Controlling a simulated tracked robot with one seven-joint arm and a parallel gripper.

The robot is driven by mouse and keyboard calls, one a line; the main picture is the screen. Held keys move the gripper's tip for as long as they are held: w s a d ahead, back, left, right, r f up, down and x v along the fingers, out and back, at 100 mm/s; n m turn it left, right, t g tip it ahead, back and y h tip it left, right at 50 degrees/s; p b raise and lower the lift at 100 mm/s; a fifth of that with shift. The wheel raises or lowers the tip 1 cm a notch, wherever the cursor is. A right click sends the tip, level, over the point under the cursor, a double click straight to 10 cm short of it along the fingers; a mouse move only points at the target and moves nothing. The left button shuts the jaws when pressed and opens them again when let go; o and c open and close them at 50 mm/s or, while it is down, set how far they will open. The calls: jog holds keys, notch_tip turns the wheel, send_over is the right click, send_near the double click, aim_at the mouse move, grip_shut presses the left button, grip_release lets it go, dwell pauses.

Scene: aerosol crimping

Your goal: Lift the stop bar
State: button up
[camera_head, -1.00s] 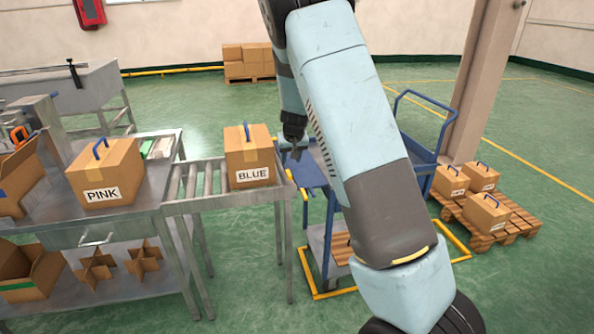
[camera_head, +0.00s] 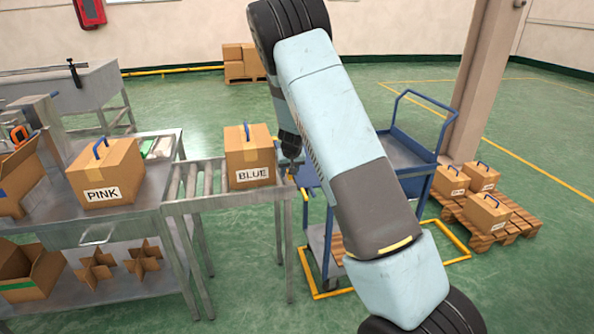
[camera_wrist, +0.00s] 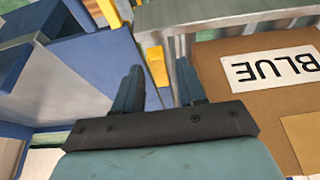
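My gripper (camera_head: 292,168) is at the right end of the roller conveyor, beside the BLUE box, partly hidden by my arm. In the wrist view my gripper (camera_wrist: 158,66) is open, with its two fingers apart. A yellow piece (camera_wrist: 155,62), which seems to be part of the stop bar, shows between the fingertips at the conveyor's end. I cannot tell whether the fingers touch it. A second yellow piece (camera_wrist: 108,12) shows farther up and left. The stop bar is not clear in the head view.
The BLUE box (camera_head: 250,157) stands on the roller conveyor (camera_head: 190,190), close to my gripper. The blue trolley (camera_head: 400,150) stands right of the conveyor end. The PINK box (camera_head: 106,172) is on the bench at left. Labelled boxes sit on a pallet (camera_head: 520,222) at right.

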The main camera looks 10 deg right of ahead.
grip_shut()
dwell(0.3)
